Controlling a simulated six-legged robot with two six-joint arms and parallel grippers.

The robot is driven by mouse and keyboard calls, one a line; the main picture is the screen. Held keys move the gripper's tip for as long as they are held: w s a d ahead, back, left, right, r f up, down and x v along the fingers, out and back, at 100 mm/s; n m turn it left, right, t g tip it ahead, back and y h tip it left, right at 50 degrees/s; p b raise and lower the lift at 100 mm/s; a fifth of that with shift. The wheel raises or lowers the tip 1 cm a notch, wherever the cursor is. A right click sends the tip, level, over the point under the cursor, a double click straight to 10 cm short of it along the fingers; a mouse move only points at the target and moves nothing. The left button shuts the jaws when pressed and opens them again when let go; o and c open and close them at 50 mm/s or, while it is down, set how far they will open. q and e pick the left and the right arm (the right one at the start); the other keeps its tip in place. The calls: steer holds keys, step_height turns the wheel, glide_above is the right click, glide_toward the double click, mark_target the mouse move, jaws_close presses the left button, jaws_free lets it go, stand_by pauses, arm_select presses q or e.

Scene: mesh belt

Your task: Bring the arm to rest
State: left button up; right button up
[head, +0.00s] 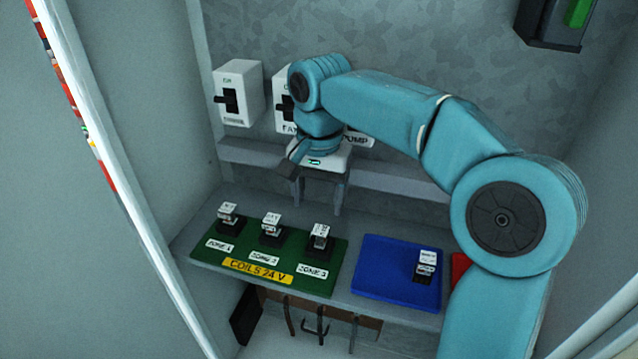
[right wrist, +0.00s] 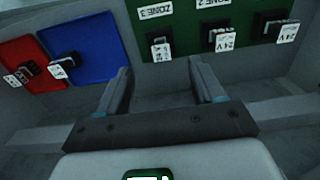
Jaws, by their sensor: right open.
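My teal right arm comes in from the right of the head view and bends down in front of the back wall. Its gripper (head: 324,206) hangs above the back of the shelf, behind the green board. The gripper is open, with nothing between its fingers. The right wrist view shows the same two fingers (right wrist: 160,82) apart and empty, with bare grey surface between them. My left gripper is not in view.
The green board (head: 208,254) carries several small relays. The blue pad (head: 376,268) holds one relay (head: 427,262); the red pad (right wrist: 22,46) holds another. A switch box (head: 240,93) is on the back wall; another beside it is partly hidden by my arm. Hooks hang below the shelf.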

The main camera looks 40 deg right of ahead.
step_height(320, 180, up, 2)
steer(key=shift+r, duration=0.1)
stand_by(0.7)
